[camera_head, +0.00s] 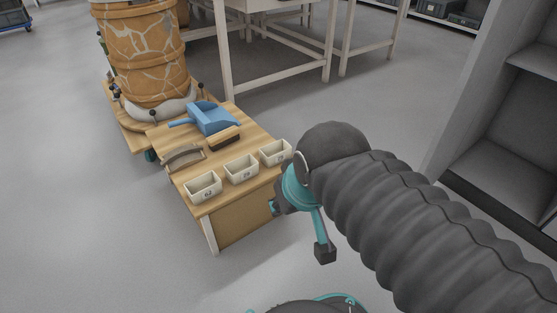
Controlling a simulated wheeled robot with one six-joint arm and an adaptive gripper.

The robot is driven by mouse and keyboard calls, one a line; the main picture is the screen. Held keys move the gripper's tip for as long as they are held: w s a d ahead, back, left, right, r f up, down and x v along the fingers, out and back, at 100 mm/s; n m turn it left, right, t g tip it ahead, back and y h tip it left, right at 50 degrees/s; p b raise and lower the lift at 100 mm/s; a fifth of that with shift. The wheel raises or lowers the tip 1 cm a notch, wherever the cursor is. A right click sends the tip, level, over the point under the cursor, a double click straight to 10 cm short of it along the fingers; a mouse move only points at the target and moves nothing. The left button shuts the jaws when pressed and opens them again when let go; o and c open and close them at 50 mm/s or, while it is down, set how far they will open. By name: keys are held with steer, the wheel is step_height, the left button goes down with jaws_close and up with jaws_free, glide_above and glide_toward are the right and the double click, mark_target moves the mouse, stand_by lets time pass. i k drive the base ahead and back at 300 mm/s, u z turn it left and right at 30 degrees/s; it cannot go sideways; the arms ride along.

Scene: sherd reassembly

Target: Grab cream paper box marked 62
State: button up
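The cream paper box marked 62 (203,188) stands on the front left corner of a low wooden table (183,180). It is open at the top and looks empty. Two like boxes stand in a row to its right: a middle one (241,169) with a number I cannot read surely, and a right one (275,152) near my arm. My gripper (324,252) hangs to the right of the table, apart from box 62. One dark fingertip and a teal part show; the rest is hidden behind my dark ribbed arm, so its opening cannot be told.
A blue dustpan (212,118), a brush (224,138) and a curved wooden-grey tool (183,156) lie behind the boxes. A large cracked orange vessel (148,60) stands at the back left. Grey shelving (500,150) is at the right. The floor left and in front is clear.

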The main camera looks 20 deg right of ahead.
mark_target(201, 189)
steer(key=k, duration=1.3)
steer(key=u, duration=0.6)
steer(key=i, duration=0.8)
steer(key=u, duration=0.45)
steer(key=i, duration=0.7)
steer(key=z, duration=0.1)
